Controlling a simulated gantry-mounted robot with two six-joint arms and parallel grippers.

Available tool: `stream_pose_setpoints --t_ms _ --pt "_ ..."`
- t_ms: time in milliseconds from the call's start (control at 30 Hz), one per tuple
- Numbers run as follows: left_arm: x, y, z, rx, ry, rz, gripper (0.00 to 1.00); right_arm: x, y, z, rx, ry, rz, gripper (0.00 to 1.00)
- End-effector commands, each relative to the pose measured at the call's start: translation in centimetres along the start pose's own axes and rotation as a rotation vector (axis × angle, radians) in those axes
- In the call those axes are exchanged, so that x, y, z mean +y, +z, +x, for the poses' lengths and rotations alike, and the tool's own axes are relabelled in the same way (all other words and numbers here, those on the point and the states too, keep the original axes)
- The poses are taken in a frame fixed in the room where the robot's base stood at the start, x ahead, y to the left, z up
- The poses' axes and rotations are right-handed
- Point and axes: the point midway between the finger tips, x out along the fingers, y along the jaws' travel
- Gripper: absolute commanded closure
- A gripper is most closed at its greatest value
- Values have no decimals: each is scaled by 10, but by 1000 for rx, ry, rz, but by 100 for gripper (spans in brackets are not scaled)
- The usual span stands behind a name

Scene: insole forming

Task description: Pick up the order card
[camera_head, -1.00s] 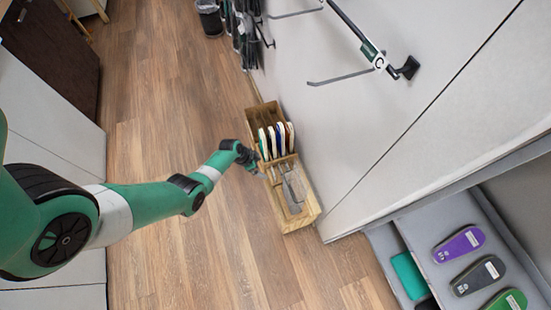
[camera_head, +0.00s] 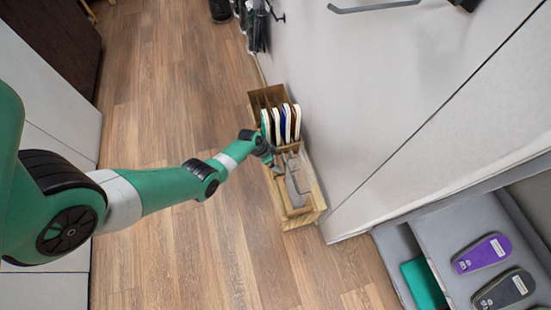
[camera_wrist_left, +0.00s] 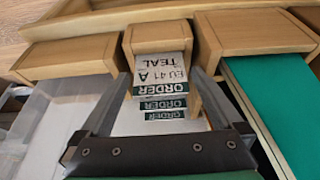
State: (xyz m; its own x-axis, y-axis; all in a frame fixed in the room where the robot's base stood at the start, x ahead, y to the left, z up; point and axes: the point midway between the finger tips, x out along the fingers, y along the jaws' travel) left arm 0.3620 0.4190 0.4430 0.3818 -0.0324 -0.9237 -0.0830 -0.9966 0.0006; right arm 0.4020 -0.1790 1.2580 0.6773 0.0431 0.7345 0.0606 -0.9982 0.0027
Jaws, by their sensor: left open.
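The order card (camera_wrist_left: 160,72) stands in a narrow wooden slot in the left wrist view; its printing reads upside down as ORDER, TEAL, EU 41 A. More dark ORDER headers (camera_wrist_left: 163,104) show just below it, towards me. My left gripper (camera_wrist_left: 165,92) is open, with one finger on each side of the cards; I cannot tell whether the fingers touch them. In the head view my left gripper (camera_head: 267,158) is at the left edge of the wooden box (camera_head: 304,218), beside its middle. The card cannot be made out there. My right gripper is not in view.
White, teal and blue-edged upright pieces (camera_head: 283,122) stand in the box's far part. A teal piece (camera_wrist_left: 270,105) lies close to the right finger. The grey wall (camera_head: 390,90) rises right of the box. Wooden floor (camera_head: 160,110) is open on the left.

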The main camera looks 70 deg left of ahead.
Motion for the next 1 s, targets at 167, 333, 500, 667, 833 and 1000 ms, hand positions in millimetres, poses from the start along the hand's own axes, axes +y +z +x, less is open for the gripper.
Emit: stream_pose_setpoints --t_ms 167,333,500,667,833,1000 --pt "0 -1 0 0 -1 0 0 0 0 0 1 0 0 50" --pt "0 -1 0 0 -1 0 23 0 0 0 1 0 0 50" --pt "0 -1 0 0 -1 0 54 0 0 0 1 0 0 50" --pt "0 -1 0 0 -1 0 75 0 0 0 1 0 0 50" --pt "0 -1 0 0 -1 0 75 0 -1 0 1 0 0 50" --pt "0 -7 -14 0 -1 0 75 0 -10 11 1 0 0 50"
